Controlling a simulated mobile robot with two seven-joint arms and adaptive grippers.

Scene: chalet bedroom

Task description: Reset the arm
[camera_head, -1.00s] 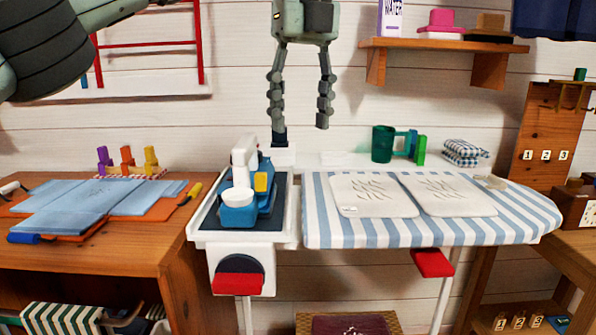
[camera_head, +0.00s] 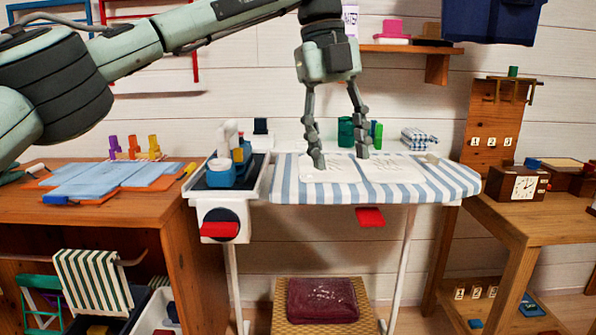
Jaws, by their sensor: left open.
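My left arm comes in from the upper left and reaches across the view. My left gripper (camera_head: 341,163) hangs pointing down over the ironing board with its two fingers spread apart and nothing between them. Its fingertips show in front of the pale pads on the board; I cannot tell whether they touch anything. The blue-and-white striped ironing board (camera_head: 440,183) bears two flat pale pads (camera_head: 328,172). My right gripper is not in view.
A wooden desk (camera_head: 120,212) with folded blue cloths (camera_head: 95,180) stands at left. A tray with a blue iron-like item (camera_head: 222,174) adjoins the board. A green mug (camera_head: 346,132) stands behind the gripper. A clock (camera_head: 524,187) stands on the right table.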

